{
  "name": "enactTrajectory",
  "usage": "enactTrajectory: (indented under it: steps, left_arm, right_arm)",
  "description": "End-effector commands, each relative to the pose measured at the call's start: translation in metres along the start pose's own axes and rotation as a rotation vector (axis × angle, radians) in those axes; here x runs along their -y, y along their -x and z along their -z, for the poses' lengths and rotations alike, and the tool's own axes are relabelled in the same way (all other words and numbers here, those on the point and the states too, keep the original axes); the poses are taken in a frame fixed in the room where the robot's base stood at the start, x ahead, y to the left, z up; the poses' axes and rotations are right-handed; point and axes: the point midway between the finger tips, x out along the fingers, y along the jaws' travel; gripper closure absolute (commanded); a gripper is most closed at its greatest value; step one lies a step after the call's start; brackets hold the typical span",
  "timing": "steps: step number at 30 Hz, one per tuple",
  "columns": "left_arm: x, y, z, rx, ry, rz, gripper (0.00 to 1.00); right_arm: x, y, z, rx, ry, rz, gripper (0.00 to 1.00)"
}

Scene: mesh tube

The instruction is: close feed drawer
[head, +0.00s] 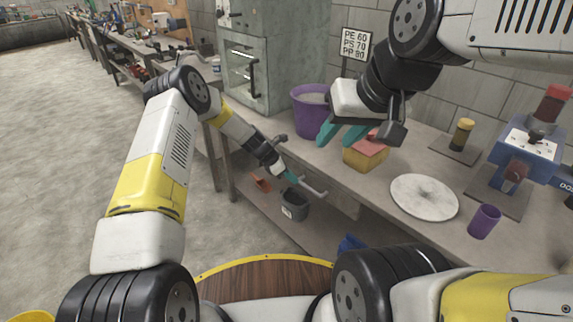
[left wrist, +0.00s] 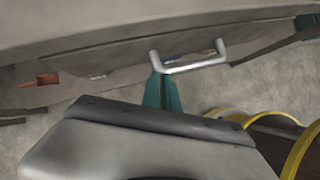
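The feed drawer is under the front edge of the workbench; its grey front (head: 343,201) is partly visible. Its pale metal bar handle (head: 314,190) sticks out toward me, and it also shows in the left wrist view (left wrist: 195,66). My left gripper (head: 290,178) is at the left end of the handle. In the left wrist view its teal fingers (left wrist: 162,92) look pressed together, with their tips by the handle's left corner; I see nothing between them. How far the drawer is out is hard to tell. My right gripper (head: 340,134) is open and empty above the bench.
A yellow box with a pink top (head: 365,154) is below my right gripper. A purple bucket (head: 311,110), a round grey plate (head: 424,196), a purple cup (head: 484,221) and a blue machine (head: 525,160) stand on the bench. A dark bucket (head: 294,204) is on the lower shelf.

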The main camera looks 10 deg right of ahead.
Motion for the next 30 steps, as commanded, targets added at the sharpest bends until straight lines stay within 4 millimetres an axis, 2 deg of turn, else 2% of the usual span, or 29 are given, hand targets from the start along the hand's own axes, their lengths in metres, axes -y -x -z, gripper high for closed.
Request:
enactTrajectory:
  steps: [8,13,17,24,30]
  left_arm:
    - [0.002,-0.002,-0.004,0.005,-0.002,0.003,1.00]
    - [-0.002,0.012,0.005,0.004,-0.002,0.002,1.00]
    - [-0.007,0.033,0.018,0.001,-0.003,-0.001,1.00]
    - [-0.007,0.090,0.017,0.001,-0.005,-0.001,1.00]
    - [-0.006,0.119,0.017,0.001,-0.004,0.000,1.00]
  right_arm:
    - [0.000,0.000,0.000,0.000,0.000,0.000,0.64]
    - [0.000,0.000,0.000,0.000,0.000,0.000,0.64]
    - [0.000,0.000,0.000,0.000,0.000,0.000,0.64]
    - [0.000,0.000,0.000,0.000,0.000,0.000,0.64]
    - [0.000,0.000,0.000,0.000,0.000,0.000,0.64]
